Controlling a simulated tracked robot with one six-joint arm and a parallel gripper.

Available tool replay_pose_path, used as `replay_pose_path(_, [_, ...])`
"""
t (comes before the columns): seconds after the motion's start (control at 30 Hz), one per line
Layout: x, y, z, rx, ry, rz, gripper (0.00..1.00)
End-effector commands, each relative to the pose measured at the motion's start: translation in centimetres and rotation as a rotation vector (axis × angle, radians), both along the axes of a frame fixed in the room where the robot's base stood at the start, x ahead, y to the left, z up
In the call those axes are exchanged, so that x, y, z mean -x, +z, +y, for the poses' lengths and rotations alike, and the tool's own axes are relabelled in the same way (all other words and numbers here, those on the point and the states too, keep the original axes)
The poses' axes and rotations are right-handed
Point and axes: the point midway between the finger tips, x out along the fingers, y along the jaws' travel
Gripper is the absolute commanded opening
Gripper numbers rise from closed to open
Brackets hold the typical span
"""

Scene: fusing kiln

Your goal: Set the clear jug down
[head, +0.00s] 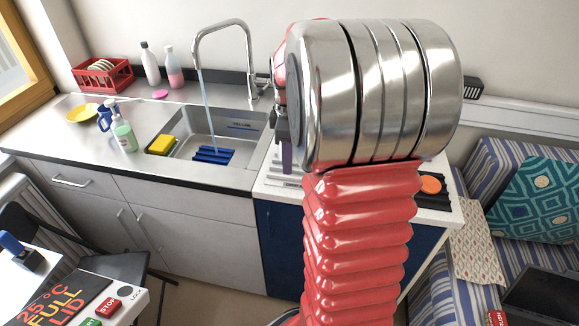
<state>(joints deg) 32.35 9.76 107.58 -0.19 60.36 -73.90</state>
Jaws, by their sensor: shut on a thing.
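My gripper (281,128) shows only in part, at the left edge of my large silver wrist, above the counter right of the sink. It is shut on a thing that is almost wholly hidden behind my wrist. I take this to be the clear jug, but I cannot make out its shape. A narrow purple piece (286,157) shows just below the jaws; I cannot tell what it belongs to. The sink (226,170) is left of my gripper, with water running from its tap (196,50).
A blue rack (212,155) lies in the sink, with a yellow sponge (161,144) at its left edge. A green spray bottle (124,135), a blue jug (105,118) and a red crate (102,75) stand further left. My arm hides much of the white worktop (270,187).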

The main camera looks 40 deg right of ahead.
Motion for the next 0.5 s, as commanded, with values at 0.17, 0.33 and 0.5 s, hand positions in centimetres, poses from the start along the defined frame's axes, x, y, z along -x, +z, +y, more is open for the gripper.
replay_pose_path(0.17, [0.0,-0.3,0.0,-0.001,-0.001,0.001,0.02])
replay_pose_path(0.33, [0.1,-2.4,-0.1,-0.002,-0.002,0.003,0.02])
replay_pose_path(0.5, [0.0,-3.7,-0.1,0.000,-0.002,0.000,0.02])
